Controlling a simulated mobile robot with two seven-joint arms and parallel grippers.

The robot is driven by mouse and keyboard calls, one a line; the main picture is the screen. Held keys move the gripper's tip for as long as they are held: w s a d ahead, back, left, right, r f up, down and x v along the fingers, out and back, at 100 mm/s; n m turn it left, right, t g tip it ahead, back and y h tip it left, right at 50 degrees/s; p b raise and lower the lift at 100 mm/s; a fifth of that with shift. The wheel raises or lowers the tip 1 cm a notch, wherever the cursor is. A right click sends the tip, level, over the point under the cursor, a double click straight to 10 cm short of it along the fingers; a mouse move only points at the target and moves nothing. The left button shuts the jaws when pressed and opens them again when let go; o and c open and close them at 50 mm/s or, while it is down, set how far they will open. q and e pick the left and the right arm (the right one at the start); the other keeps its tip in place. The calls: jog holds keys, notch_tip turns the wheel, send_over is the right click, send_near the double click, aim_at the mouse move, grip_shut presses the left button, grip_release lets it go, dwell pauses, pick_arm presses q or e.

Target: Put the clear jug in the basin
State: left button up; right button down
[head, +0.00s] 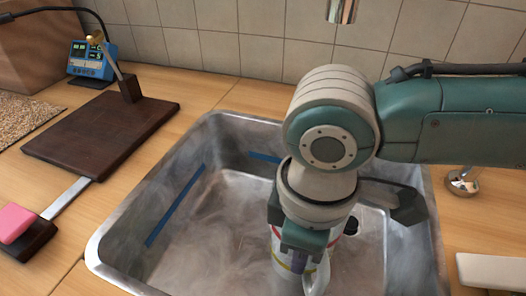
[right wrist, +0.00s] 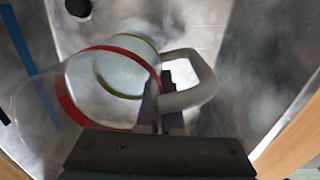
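The clear jug (head: 282,262) is inside the metal basin (head: 190,262), under my right gripper (head: 297,262). In the right wrist view the jug (right wrist: 92,82) shows a red band, a yellowish ring and a pale loop handle. I cannot tell whether its base touches the basin floor. My right gripper (right wrist: 161,98) points down into the basin, its two dark fingers close together at the jug's handle side, and looks shut on the jug there. The exact contact is partly hidden by the handle. My left gripper is not in view.
A dark wooden board (head: 95,130) lies left of the basin, near a blue device (head: 90,62) and a pink block (head: 14,222). A metal ladle-like piece (head: 462,182) and a pale slab (head: 492,270) lie at right. Blue strips mark the basin walls.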

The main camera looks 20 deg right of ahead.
jog(key=shift+w+a+f, duration=0.1)
jog(key=shift+f, duration=0.35)
jog(key=shift+a, duration=0.1)
jog(key=shift+f, duration=0.1)
jog(key=c, duration=1.1)
grip_release()
notch_tip(320, 180, up, 11)
jog(key=p, duration=0.3)
jog(key=shift+r, duration=0.65)
jog(key=shift+p, duration=0.3)
